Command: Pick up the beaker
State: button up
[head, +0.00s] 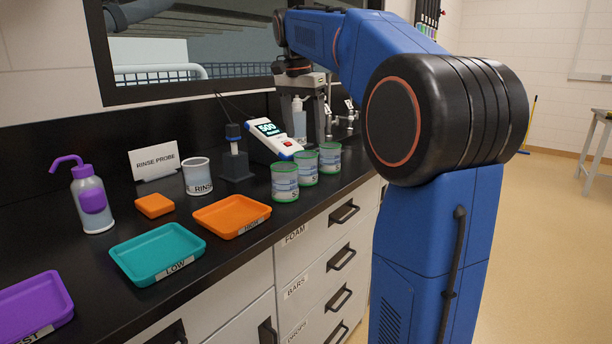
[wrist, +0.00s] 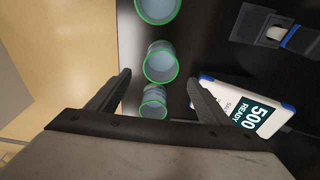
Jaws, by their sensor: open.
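Three clear beakers with green rims and white labels stand in a row on the black bench: a left one (head: 285,183), a middle one (head: 306,168) and a right one (head: 330,157). The labels are too small to read surely. In the wrist view they form a column: top (wrist: 158,8), middle (wrist: 160,64) and bottom (wrist: 153,103). My gripper (wrist: 158,76) is open and empty, its two fingers spread to either side of this column in the picture. It appears above the beakers. Another white beaker marked RINSE (head: 198,177) stands further left.
A white and blue meter (head: 275,138) reading 500 READY lies close behind the beakers, with a probe holder (head: 235,163) beside it. Orange (head: 232,216), teal (head: 158,254) and purple (head: 32,305) trays and a wash bottle (head: 91,200) occupy the left bench. Taps (head: 350,110) stand behind.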

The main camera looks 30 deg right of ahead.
aim_at(307, 167)
jog(key=f, duration=0.7)
jog(key=d+f, duration=0.1)
jog(key=f, duration=0.3)
jog(key=shift+w+d+f, duration=0.1)
jog(key=shift+w+f, duration=0.15)
jog(key=shift+c, duration=0.2)
jog(key=c, duration=1.2)
jog(key=shift+o, duration=0.2)
jog(key=shift+r, duration=0.15)
